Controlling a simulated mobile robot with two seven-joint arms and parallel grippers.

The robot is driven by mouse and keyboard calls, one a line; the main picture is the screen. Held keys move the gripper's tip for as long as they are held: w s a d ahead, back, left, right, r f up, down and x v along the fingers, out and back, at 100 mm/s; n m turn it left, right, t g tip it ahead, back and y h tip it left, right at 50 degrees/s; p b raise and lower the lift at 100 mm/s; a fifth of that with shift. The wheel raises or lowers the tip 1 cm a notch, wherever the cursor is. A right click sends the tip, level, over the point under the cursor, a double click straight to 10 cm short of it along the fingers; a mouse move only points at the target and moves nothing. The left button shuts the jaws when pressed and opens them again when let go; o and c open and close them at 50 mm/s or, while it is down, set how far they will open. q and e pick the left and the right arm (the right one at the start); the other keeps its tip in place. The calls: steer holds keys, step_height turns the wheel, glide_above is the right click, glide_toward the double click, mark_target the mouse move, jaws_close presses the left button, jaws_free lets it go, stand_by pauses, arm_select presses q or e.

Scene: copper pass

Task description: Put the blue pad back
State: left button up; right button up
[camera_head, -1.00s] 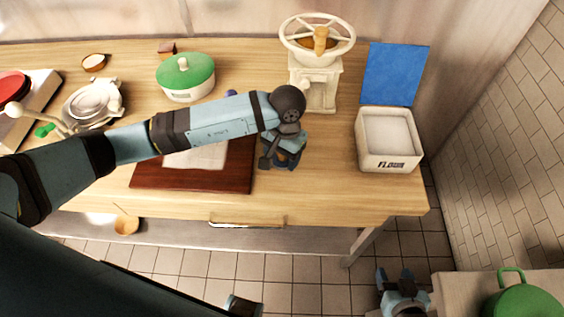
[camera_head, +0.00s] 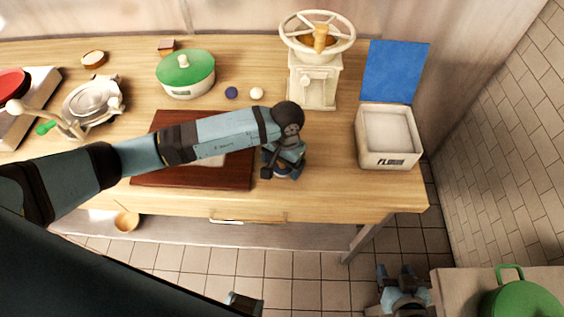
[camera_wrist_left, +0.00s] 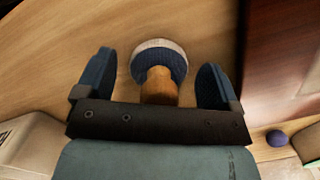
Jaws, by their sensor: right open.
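The blue pad (camera_wrist_left: 160,60) shows in the left wrist view as a round blue disc with a pale rim and a short wooden handle (camera_wrist_left: 159,86). It is on the wooden table, beside the dark board. My left gripper (camera_wrist_left: 155,72) is open there, with one blue finger on each side of the pad and a gap on both sides. In the head view my left gripper (camera_head: 283,163) is low over the table, right of the board, and mostly hides the pad. My right gripper (camera_head: 397,274) is open and empty, low in front of the table.
The dark red board (camera_head: 240,175) lies left of the gripper. A blue ball (camera_head: 231,92), white ball (camera_head: 256,93) and green-lidded pot (camera_head: 187,88) stand behind. A hand-wheel grinder (camera_head: 315,85) is at the back. The flour box (camera_head: 388,161), blue lid raised, stands right.

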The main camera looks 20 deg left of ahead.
arm_select(q)
steer(key=shift+r+p, duration=0.25)
steer(key=shift+p, duration=0.05)
steer(key=shift+w+r+b, duration=0.1)
steer(key=shift+r+b, duration=0.2)
steer(key=shift+r, duration=0.05)
steer(key=r, duration=0.3)
steer(key=r+b, duration=0.1)
steer(key=r, duration=0.3)
steer(key=w+r+b, duration=0.1)
steer(key=r, duration=0.3)
steer(key=shift+w+d, duration=0.1)
steer(key=shift+d, duration=0.1)
